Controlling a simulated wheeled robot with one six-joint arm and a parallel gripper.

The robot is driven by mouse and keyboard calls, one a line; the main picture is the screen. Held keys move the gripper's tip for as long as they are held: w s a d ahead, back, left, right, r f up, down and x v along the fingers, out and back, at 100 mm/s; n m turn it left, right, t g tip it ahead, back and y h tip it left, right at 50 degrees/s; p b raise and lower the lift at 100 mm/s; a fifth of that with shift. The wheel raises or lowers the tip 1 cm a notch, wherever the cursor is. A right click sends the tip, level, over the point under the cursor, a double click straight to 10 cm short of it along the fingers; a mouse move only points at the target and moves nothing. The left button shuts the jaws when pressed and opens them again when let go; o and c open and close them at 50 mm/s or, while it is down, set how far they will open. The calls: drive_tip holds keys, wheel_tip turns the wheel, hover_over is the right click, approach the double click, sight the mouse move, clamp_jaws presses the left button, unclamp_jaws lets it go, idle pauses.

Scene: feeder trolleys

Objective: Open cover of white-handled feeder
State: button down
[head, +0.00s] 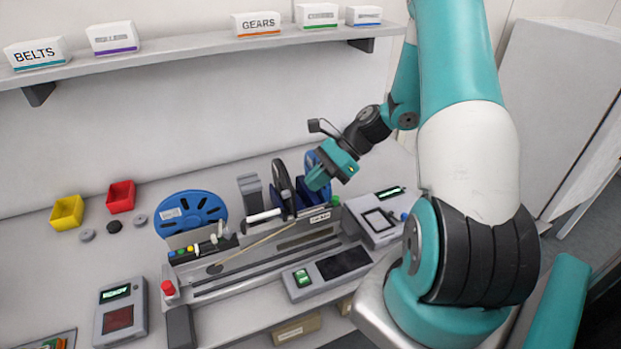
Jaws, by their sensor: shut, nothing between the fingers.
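The grey feeder bench unit (215,285) stands on the table in the middle of the head view. A white cylindrical handle (262,216) sticks out to the left at the feeder slot near its back right. A smaller white piece (218,236) stands further left on the unit. My teal gripper (318,181) is above and to the right of the white handle, beside the dark and blue reels. It is shut and holds nothing. Its fingertips are small and partly merge with the reels behind. I cannot tell whether the cover there is raised.
A blue reel (190,212) leans at the back left; a dark reel (283,186) stands close to my gripper. Yellow (67,212) and red (121,196) bins sit at the left. A shelf (185,50) runs above.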

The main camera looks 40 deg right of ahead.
drive_tip(key=b+v, duration=0.1)
drive_tip(key=v, duration=1)
drive_tip(key=shift+d+r+b, duration=0.25)
drive_tip(key=shift+r+b, duration=0.05)
drive_tip(key=shift+s, duration=0.1)
